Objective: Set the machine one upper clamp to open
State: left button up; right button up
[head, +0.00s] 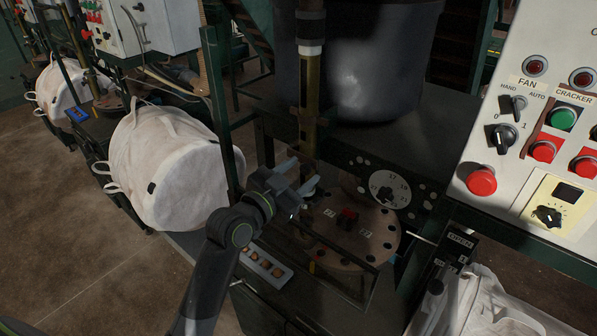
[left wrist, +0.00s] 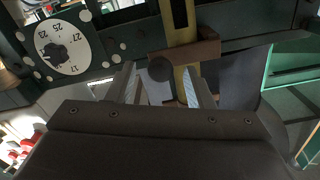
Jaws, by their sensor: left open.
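My left gripper (head: 300,180) is open, in front of a vertical brass-coloured bar (head: 310,95) and above a round wooden disc (head: 375,240). In the left wrist view the two fingers (left wrist: 160,88) stand apart. A dark round knob (left wrist: 160,69) shows between and just beyond them, by a brown block (left wrist: 205,50) on the bar. I cannot tell whether the fingers touch the knob. No label marks the upper clamp, so I cannot tell its setting. A black plate marked OPEN (head: 461,241) is at the lower right. My right gripper is not in view.
A white control panel (head: 480,130) with knobs and buttons stands at the right. A numbered dial (head: 390,190) is right of the gripper. A large dark vessel (head: 365,65) is behind.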

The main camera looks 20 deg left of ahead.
pick_arm(q)
jog(key=shift+c, duration=0.3)
grip_shut()
